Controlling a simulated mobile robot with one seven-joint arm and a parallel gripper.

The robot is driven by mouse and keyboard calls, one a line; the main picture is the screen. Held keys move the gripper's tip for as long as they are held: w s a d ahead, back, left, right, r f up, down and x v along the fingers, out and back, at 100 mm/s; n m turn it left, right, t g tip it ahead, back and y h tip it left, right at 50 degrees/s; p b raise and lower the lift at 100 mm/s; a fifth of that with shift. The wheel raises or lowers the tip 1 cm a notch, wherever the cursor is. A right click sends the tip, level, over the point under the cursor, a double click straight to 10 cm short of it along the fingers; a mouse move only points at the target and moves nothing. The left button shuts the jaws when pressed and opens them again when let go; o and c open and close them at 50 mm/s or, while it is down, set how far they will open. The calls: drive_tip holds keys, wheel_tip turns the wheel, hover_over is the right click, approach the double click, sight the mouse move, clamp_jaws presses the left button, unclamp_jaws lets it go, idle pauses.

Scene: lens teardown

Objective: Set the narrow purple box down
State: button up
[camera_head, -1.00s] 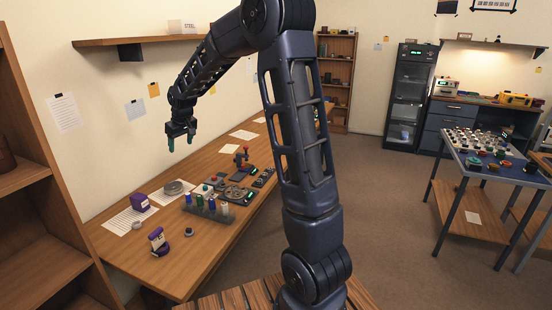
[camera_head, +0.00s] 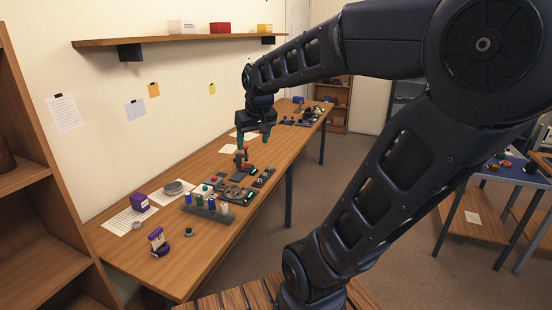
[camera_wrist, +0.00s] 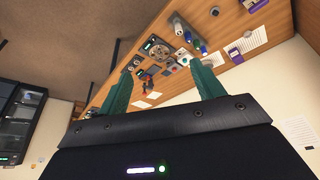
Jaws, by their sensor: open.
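Two purple boxes stand on the long wooden table. One purple box (camera_head: 140,202) with a pale label stands on a paper sheet near the wall; it also shows in the wrist view (camera_wrist: 236,55). I cannot tell for sure which one is the narrow box. My gripper (camera_head: 253,139) is open and empty above the table, well to the right of both boxes. In the wrist view its two green fingers (camera_wrist: 163,88) are spread apart with nothing held between them.
A shelf (camera_head: 165,39) holds boxes above. Bare wood lies at the table's front left.

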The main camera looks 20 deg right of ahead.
drive_tip(key=s+d+f+m, duration=0.1)
drive_tip(key=s+d+f, duration=0.1)
drive_tip(key=s, duration=0.8)
drive_tip(key=shift+d+f+m, duration=0.25)
drive_tip(key=shift+d+m, duration=0.05)
drive_tip(key=shift+d, duration=0.35)
